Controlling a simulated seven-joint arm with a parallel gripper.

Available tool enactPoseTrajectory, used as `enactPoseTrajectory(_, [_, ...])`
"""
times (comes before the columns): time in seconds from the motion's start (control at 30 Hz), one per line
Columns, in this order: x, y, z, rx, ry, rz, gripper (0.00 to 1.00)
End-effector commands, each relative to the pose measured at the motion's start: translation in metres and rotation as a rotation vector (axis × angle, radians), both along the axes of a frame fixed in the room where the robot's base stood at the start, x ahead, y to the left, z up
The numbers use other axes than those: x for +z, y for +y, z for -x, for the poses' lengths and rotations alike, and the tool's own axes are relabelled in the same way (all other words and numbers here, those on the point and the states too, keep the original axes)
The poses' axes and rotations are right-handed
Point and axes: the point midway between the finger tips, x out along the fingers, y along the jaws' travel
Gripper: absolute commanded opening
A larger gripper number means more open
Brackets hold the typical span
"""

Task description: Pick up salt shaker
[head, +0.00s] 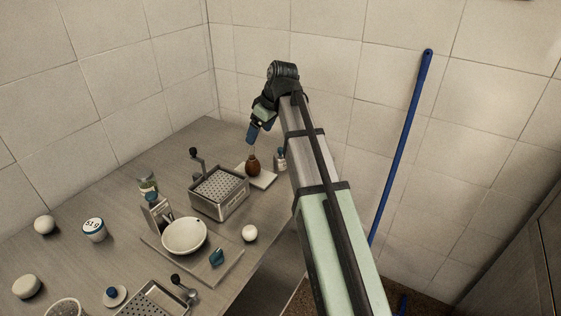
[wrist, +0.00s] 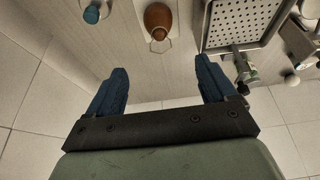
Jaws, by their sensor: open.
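A small pale shaker with a blue top (head: 280,158), which looks like the salt shaker, stands at the far right of the counter. In the wrist view its blue top (wrist: 92,14) shows at the upper left, to the left of the gap between my fingers. My gripper (head: 251,136) is open and empty, with blue fingers pointing down above the far end of the counter. The gripper also shows in the wrist view (wrist: 163,70), its fingers spread apart with nothing between them.
A brown rounded vessel (head: 253,166) stands close left of the shaker and also shows in the wrist view (wrist: 158,18). A perforated metal basket (head: 219,188) is left of it. A white bowl (head: 184,236) and several containers crowd nearer. Tiled walls stand behind.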

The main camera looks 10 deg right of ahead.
Motion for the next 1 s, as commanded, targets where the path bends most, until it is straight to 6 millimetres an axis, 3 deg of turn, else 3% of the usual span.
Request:
enactPoseTrajectory(0.1, [-0.008,-0.006,-0.003,-0.008,0.012,-0.001,0.84])
enactPoseTrajectory(0.47, [-0.025,-0.042,-0.056,0.008,0.086,0.107,0.84])
enactPoseTrajectory(0.77, [-0.027,-0.067,-0.072,0.278,0.138,0.267,0.84])
enactPoseTrajectory(1.0, [-0.026,-0.08,-0.063,0.591,0.171,0.357,0.84])
